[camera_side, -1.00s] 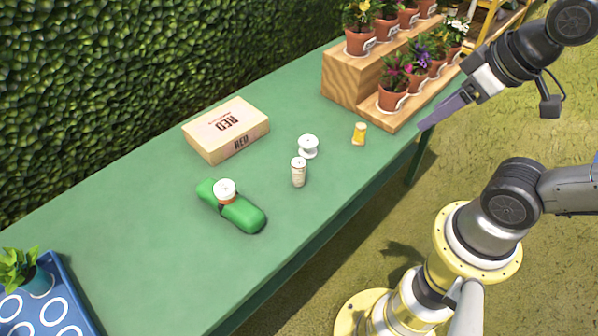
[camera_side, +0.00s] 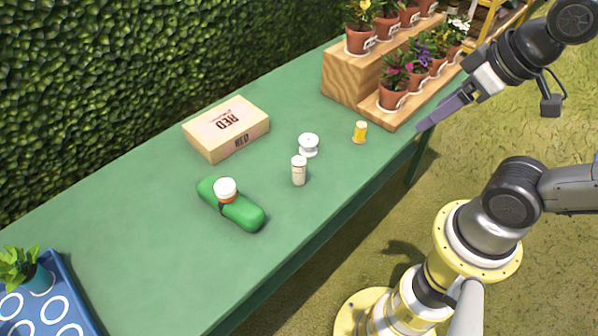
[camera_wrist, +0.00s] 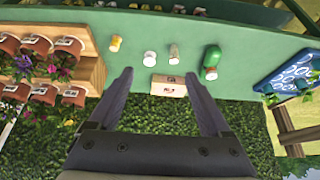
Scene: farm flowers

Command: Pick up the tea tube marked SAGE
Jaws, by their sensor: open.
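A small upright tube (camera_side: 299,171) with a pale cap and a printed wrapper stands on the green table; its lettering is too small to read, so I cannot tell if it says SAGE. In the wrist view the tube (camera_wrist: 173,52) shows beyond and between my fingers. A yellow cylinder (camera_side: 359,132) with a pale top and a white spool-like piece (camera_side: 308,145) stand near it. My gripper (camera_side: 424,124) is at the right edge of the table, apart from all of these. In the wrist view my gripper (camera_wrist: 158,74) is open and empty.
A green bottle (camera_side: 243,213) lies beside the tube, with a white-capped part (camera_side: 225,189) at it. A box marked RED (camera_side: 226,146) is behind. A wooden stepped stand (camera_side: 347,82) with potted flowers is at right, and a blue tray (camera_side: 68,280) at left. The table's middle is mostly clear.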

